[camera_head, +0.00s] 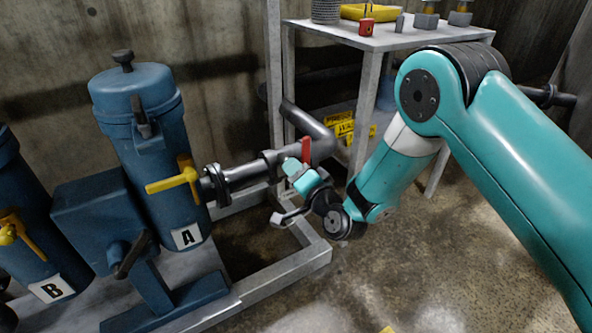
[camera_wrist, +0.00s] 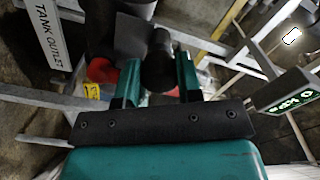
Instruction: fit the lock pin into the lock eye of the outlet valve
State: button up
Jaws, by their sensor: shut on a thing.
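My gripper (camera_head: 294,170) is low beside the grey outlet pipe (camera_head: 250,172), near an upright red lever (camera_head: 306,150). In the wrist view, its teal fingers (camera_wrist: 159,80) close around a dark rounded thing (camera_wrist: 158,62) that fills the gap between them. I cannot tell whether this is the lock pin. Red parts (camera_wrist: 102,70) show beside the left finger and a little beside the right one. The white TANK OUTLET sign (camera_wrist: 49,38) is at upper left. The lock eye cannot be made out. A small red block with a dark top (camera_head: 366,27) stands on the table.
Blue canister A (camera_head: 140,105) with a yellow handle (camera_head: 175,178) stands left of the pipe. Canister B (camera_head: 30,240) is further left. A metal frame (camera_head: 290,265) runs below. The table (camera_head: 385,40) stands behind my arm. A green kPa display (camera_wrist: 287,98) is at right.

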jog(key=shift+w+r, duration=0.1)
jog(key=o, duration=1)
jog(key=shift+a, duration=0.1)
jog(key=shift+c, duration=0.4)
jog(key=shift+f+b, duration=0.2)
jog(key=shift+b, duration=0.2)
jog(key=shift+s+d+f+b, duration=0.1)
jog(key=shift+s+d+b, duration=0.1)
jog(key=shift+b, duration=0.2)
jog(key=b+v, duration=0.6)
jog(key=b, duration=0.4)
jog(key=shift+s+d+r+b, duration=0.2)
jog(key=shift+s+b, duration=0.05)
jog(key=shift+b, duration=0.05)
